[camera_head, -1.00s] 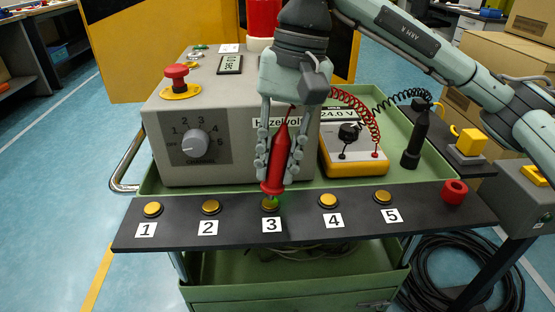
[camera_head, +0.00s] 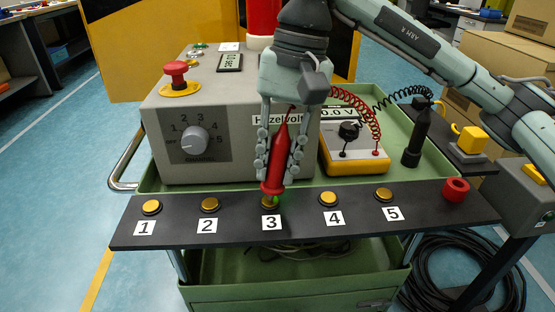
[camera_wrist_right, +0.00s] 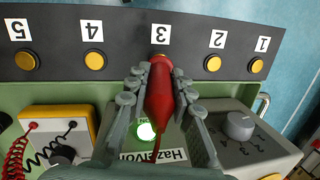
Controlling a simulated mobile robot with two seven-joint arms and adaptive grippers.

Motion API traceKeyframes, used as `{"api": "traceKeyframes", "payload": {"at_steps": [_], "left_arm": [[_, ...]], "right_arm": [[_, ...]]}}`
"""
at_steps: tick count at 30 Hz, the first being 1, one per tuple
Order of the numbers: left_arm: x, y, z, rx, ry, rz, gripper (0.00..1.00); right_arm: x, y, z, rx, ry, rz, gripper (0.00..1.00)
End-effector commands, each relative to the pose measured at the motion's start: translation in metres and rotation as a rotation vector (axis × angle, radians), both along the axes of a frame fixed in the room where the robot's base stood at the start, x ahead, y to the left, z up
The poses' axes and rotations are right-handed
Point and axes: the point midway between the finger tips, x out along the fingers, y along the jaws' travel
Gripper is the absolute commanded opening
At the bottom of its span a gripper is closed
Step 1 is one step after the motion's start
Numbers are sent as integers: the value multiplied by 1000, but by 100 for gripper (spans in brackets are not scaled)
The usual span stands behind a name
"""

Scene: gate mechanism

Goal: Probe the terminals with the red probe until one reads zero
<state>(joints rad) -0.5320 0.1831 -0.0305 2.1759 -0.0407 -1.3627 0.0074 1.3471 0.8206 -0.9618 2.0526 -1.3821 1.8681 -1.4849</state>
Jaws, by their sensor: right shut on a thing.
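My right gripper (camera_head: 274,172) is shut on the red probe (camera_head: 281,150), which points down at terminal 3 (camera_head: 270,202). The probe's tip end is at or just above that brass button; exact contact cannot be told. A green glow shows beside it. The wrist view shows the probe (camera_wrist_right: 159,98) between the fingers. Brass terminals 1 (camera_head: 151,207), 2 (camera_head: 209,205), 4 (camera_head: 328,199) and 5 (camera_head: 384,195) line the black strip (camera_head: 180,230). The yellow meter (camera_head: 358,168) shows "0.0 V", its display partly hidden by my gripper. My left gripper is not in view.
A grey box with a dial (camera_head: 195,141) and red stop button (camera_head: 176,70) stands behind the strip. The black probe (camera_head: 417,140) stands upright at the right. Coiled red and black leads run above the meter.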

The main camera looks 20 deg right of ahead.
Motion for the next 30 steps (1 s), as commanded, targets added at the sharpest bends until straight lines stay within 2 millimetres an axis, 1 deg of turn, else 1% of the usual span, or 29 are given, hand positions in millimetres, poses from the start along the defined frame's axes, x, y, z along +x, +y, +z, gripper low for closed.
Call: {"api": "traceKeyframes", "payload": {"at_steps": [4, 7, 24, 30], "left_arm": [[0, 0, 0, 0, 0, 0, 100], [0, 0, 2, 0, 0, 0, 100], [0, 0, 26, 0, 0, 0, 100], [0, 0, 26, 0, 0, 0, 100]], "right_arm": [[0, 0, -1, -2, 3, 1, 0], [0, 0, 2, -2, 3, 1, 0], [0, 0, 47, 0, 1, 1, 0], [0, 0, 50, -1, 1, 0, 0]]}}
